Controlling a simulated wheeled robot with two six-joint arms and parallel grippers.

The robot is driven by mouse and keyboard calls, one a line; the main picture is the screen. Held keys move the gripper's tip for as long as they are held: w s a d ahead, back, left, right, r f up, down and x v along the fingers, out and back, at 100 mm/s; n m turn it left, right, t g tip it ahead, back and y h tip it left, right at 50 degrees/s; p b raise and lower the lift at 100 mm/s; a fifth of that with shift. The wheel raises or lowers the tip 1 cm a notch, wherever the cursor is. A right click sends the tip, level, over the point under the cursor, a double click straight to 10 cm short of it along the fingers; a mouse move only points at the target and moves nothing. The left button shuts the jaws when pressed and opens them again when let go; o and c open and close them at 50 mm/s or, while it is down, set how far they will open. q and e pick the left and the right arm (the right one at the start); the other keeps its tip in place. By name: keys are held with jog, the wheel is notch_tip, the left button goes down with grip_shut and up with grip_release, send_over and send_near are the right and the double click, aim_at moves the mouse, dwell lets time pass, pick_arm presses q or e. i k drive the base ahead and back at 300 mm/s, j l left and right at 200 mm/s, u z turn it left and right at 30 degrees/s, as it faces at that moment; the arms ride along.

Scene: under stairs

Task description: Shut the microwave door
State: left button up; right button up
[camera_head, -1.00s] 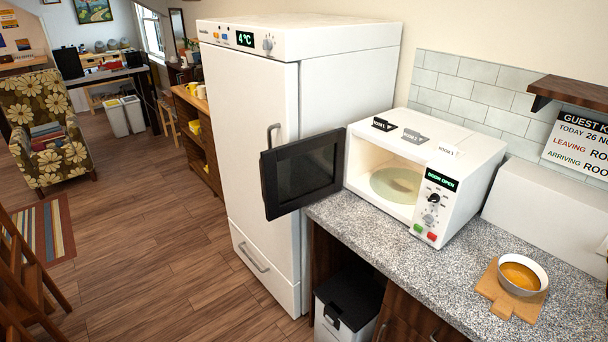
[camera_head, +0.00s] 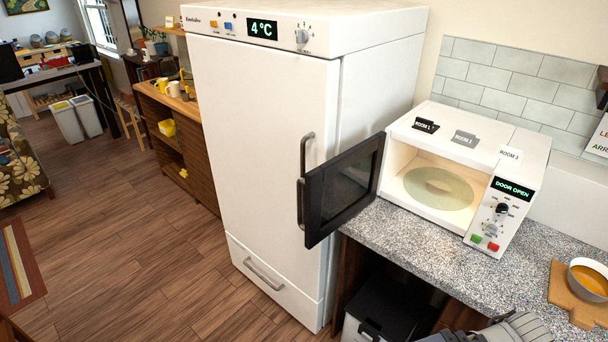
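The white microwave (camera_head: 455,180) stands on the speckled grey counter. Its black-framed door (camera_head: 343,188) is swung wide open to the left, reaching in front of the white fridge. The inside shows a round pale turntable (camera_head: 438,188) with nothing visible on it. The microwave's display (camera_head: 513,188) reads "DOOR OPEN". A grey part of my own arm shows at the bottom right edge, below the counter front. Neither of my grippers can be made out in the view.
The tall fridge (camera_head: 262,150) is shut and stands close behind the microwave door. A bowl (camera_head: 588,280) on a wooden board (camera_head: 565,297) sits at the counter's right. A bin (camera_head: 385,308) is under the counter.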

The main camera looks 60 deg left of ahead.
aim_at(336, 190)
jog(key=k+j, duration=0.1)
jog(key=j, duration=0.35)
jog(key=k+j, duration=0.15)
jog(key=j, duration=0.25)
jog(key=k+j, duration=0.1)
jog(key=j, duration=0.35)
jog(key=k+j, duration=0.15)
jog(key=j, duration=0.25)
jog(key=k+j, duration=0.1)
jog(key=j, duration=0.35)
